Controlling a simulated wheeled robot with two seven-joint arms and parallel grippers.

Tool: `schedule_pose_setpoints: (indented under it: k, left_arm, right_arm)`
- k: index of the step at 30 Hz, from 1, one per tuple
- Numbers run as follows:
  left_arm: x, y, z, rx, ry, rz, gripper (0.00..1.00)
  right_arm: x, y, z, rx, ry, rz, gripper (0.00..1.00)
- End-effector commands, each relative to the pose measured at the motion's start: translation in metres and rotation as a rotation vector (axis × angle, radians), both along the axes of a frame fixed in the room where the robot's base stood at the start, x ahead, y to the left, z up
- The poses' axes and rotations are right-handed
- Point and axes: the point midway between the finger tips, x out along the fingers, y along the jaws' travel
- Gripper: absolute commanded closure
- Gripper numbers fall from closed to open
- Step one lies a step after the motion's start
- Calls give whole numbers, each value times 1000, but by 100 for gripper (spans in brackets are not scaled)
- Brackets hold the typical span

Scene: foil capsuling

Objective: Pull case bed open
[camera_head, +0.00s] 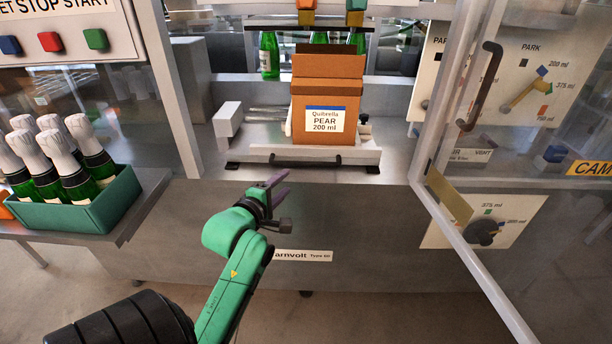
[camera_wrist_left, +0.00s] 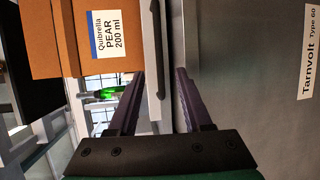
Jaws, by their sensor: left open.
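The case bed (camera_head: 345,156) is a pale slide at the machine's front opening, with a dark bar handle (camera_head: 306,162) along its front. A brown cardboard case (camera_head: 325,95) labelled "Quibrella PEAR 200 ml" stands on it; the case also shows in the left wrist view (camera_wrist_left: 70,35). My left gripper (camera_head: 281,184) is open and empty, in front of and just below the handle in the head view. In the left wrist view its two purple fingers (camera_wrist_left: 160,74) lie on either side of the handle's line, with no clear contact. My right gripper is not in view.
A green crate (camera_head: 95,212) of foil-topped bottles sits on a shelf at left. An open glass door (camera_head: 480,255) with a dark handle stands at right, beside dial panels. Green bottles (camera_head: 268,55) stand behind the case. The floor before the machine is clear.

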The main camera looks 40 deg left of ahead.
Motion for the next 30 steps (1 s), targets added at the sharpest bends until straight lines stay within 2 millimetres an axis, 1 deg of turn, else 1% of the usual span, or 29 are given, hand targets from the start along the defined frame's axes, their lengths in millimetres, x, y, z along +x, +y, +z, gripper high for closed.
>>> schedule_pose_setpoints:
  k: [2,5,12,15,19,22,27,28,29,30]
  left_arm:
    - [11,3,-1,1,0,-1,50]
    - [34,8,-5,3,0,-2,50]
    - [96,24,-18,5,1,-2,50]
    - [117,29,-22,5,0,-2,50]
    - [131,33,-25,6,1,-2,50]
    - [134,34,-25,5,2,-2,50]
    - [134,33,-26,4,2,-2,50]
    - [134,33,-26,4,2,-2,58]
    - [134,33,-25,4,2,-2,70]
    - [134,33,-25,4,2,-2,85]
  right_arm:
    - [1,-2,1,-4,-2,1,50]
    - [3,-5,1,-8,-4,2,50]
    - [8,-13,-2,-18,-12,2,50]
    - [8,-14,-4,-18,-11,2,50]
    - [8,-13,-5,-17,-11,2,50]
    - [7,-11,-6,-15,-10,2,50]
    - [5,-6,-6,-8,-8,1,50]
    - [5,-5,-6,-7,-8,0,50]
    - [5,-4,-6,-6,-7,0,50]
    - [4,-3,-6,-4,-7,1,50]
